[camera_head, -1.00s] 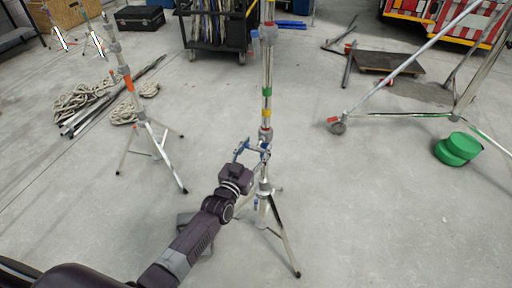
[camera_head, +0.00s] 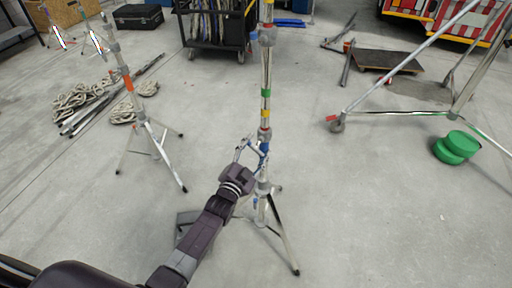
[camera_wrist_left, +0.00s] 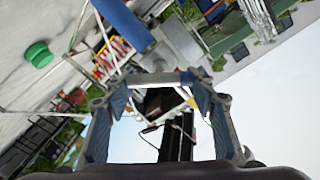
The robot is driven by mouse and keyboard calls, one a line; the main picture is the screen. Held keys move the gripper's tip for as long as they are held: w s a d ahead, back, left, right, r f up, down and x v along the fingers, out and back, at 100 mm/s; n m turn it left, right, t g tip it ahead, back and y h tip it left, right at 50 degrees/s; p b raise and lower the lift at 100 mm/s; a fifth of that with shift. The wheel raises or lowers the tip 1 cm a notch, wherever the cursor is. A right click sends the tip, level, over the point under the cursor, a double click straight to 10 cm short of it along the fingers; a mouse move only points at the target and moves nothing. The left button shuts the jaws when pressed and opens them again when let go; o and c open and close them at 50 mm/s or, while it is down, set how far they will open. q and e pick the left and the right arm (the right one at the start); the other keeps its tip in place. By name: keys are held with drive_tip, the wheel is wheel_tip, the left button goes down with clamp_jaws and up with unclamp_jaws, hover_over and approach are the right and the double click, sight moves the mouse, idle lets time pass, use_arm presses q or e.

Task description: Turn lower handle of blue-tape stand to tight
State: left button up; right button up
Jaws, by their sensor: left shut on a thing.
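The blue-tape stand (camera_head: 265,75) is a silver tripod pole upright in the middle of the head view, with blue, green, yellow and red bands. Its lower blue band (camera_head: 264,147) is just beside my left gripper (camera_head: 253,145). That gripper reaches up from the lower left and is shut on a small part at the lower collar, apparently the lower handle. The handle itself is too small and covered to make out. In the left wrist view, the blue tape (camera_wrist_left: 124,25) crosses the top, close to the fingers. My right gripper is in neither view.
An orange-taped stand (camera_head: 129,82) is at left by coiled rope (camera_head: 85,100). A black cart (camera_head: 217,28) stands behind. A wheeled frame (camera_head: 405,113) and green round objects (camera_head: 457,147) are at right. The floor between is mostly clear.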

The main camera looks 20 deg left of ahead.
use_arm(q)
drive_tip(key=m, duration=0.3)
drive_tip(key=shift+d+f+m+b, duration=0.1)
drive_tip(key=shift+f+m+b, duration=0.1)
drive_tip(key=shift+m+b, duration=0.2)
drive_tip(key=m+b, duration=0.1)
drive_tip(key=m, duration=0.3)
drive_tip(key=shift+f+m+b, duration=0.1)
drive_tip(key=shift+m+b, duration=0.2)
drive_tip(key=o, duration=1.2)
drive_tip(key=shift+s, duration=0.15)
drive_tip(key=shift+s, duration=0.3)
drive_tip(key=s+a, duration=0.1)
drive_tip(key=s, duration=1)
drive_tip(key=shift+a, duration=0.15)
